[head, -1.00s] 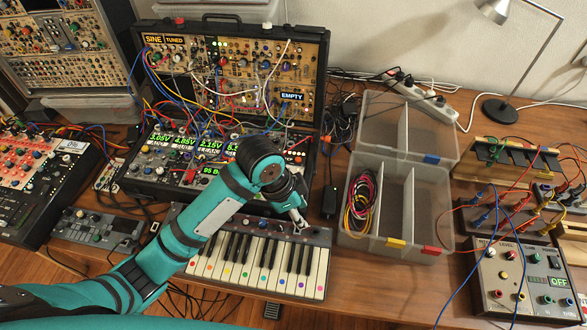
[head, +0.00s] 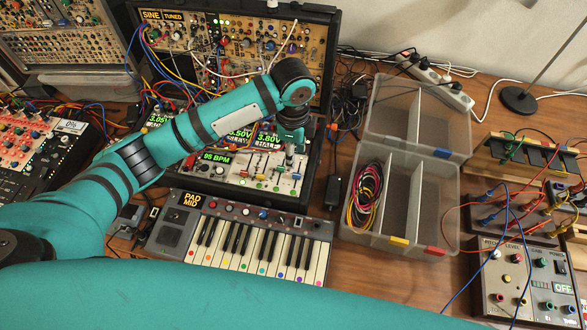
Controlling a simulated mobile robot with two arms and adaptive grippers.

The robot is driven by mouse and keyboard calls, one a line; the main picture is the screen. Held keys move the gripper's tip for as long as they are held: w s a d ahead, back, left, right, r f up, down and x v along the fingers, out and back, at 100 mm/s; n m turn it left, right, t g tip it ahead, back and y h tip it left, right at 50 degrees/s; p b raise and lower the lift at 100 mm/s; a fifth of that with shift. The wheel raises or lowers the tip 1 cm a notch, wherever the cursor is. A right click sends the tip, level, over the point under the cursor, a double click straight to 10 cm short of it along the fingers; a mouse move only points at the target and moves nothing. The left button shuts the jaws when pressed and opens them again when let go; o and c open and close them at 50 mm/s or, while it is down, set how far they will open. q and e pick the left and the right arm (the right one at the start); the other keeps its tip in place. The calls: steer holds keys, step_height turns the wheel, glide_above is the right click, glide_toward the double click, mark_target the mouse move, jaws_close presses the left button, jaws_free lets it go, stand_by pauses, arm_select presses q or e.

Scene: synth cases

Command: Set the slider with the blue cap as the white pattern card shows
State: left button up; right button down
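A slider panel (head: 262,189) with several small coloured caps sits at the front of the open black synth case (head: 322,110). I cannot make out a white pattern card. My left gripper (head: 289,157) points down over the right part of the sliders. It is small and partly hidden by the wrist, so neither its opening nor any contact with a cap is clear. My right gripper is not in view.
A small keyboard (head: 196,232) lies in front of the case. A clear divided box (head: 402,238) with cables stands to the right, with a black adapter (head: 333,190) between. A control box (head: 490,285) is at the far right. Cables hang over the modules.

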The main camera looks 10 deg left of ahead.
mark_target(293, 174)
arm_select(q)
step_height(293, 174, down, 9)
steer(key=shift+f+p, duration=0.2)
steer(key=shift+p, duration=0.2)
jaws_close()
steer(key=shift+w+r, duration=0.1)
